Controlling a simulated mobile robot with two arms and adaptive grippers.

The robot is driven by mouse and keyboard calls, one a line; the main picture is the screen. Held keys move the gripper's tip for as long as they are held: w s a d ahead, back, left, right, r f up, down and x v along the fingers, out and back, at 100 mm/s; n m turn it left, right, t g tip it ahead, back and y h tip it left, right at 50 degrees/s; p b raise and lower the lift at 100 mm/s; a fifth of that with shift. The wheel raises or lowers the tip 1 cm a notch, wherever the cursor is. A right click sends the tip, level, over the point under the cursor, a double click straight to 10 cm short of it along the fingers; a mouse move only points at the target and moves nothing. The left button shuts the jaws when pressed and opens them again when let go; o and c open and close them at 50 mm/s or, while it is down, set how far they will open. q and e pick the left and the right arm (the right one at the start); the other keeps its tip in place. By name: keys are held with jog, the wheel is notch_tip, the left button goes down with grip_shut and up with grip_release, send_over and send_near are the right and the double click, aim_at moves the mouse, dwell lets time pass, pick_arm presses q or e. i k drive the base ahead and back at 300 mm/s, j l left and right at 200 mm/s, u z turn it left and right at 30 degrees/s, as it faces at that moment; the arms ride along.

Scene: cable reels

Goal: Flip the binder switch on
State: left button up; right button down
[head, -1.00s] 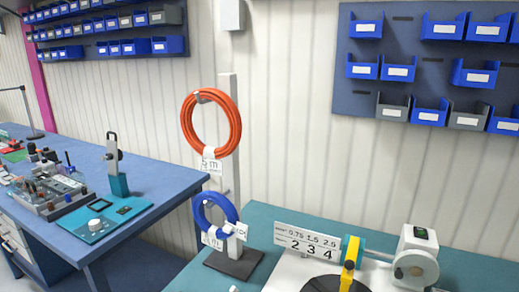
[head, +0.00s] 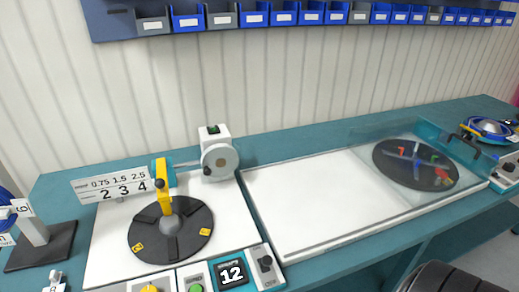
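A white machine (head: 216,158) with a round grey disc on its front stands at the back of the teal bench, left of centre. A small dark switch with a green part (head: 213,130) sits on its top. I cannot tell for sure that this is the binder switch, or which way it is set. A rod runs left from the machine to a teal and yellow block (head: 162,173) above a dark turntable (head: 171,230). Neither of my grippers is in view.
A control panel with a "12" display (head: 232,273), a green button (head: 196,288) and a black knob (head: 266,263) is at the front. Right are a white plate (head: 310,205), a covered dark disc (head: 415,163) and a blue coil (head: 488,127). A black rounded object (head: 450,279) is bottom right.

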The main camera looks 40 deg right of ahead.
aim_at(267, 261)
jog(key=z, duration=1.1)
jog(key=l, duration=0.1)
